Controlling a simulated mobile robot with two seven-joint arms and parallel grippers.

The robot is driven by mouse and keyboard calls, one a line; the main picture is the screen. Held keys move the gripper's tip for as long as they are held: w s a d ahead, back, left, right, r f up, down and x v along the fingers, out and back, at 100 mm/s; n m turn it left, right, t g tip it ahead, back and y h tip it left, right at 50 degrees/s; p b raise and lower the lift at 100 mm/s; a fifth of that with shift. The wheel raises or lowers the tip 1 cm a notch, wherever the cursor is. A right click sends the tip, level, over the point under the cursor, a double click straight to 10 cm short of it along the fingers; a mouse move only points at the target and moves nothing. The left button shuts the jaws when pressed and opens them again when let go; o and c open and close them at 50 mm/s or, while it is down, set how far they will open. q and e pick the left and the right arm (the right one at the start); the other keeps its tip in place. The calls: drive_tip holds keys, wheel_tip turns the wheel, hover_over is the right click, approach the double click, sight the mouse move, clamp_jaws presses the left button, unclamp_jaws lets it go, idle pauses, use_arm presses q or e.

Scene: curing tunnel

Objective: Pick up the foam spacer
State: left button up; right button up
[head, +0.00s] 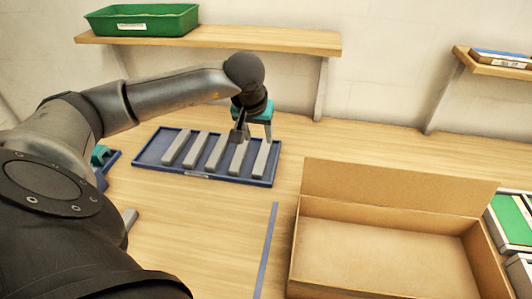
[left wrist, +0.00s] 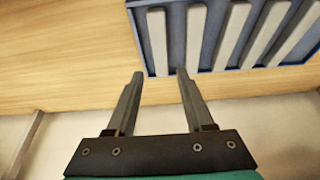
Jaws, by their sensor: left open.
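Several grey foam spacers lie side by side in a shallow blue tray (head: 180,174) on the wooden bench. The rightmost foam spacer (head: 261,159) is nearest my left gripper (head: 254,138), which points down over the tray's right end. In the left wrist view the gripper (left wrist: 160,73) is open and empty. Its fingertips straddle the line of the end foam spacer (left wrist: 157,42), near that spacer's end and the tray rim (left wrist: 140,45). I cannot tell the exact height above it. My right gripper does not show.
An open cardboard box (head: 400,185) stands to the right of the tray. A blue strip (head: 266,250) lies on the bench between them. A green bin (head: 142,20) sits on a wall shelf (head: 240,38) behind. Containers with green contents (head: 510,219) stand at the right edge.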

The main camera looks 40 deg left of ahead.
sight(262, 155)
use_arm(q)
drive_tip(key=b+x, duration=0.1)
drive_tip(key=x, duration=0.9)
drive_tip(key=shift+w+f, duration=0.1)
drive_tip(key=shift+f, duration=0.3)
clamp_jaws()
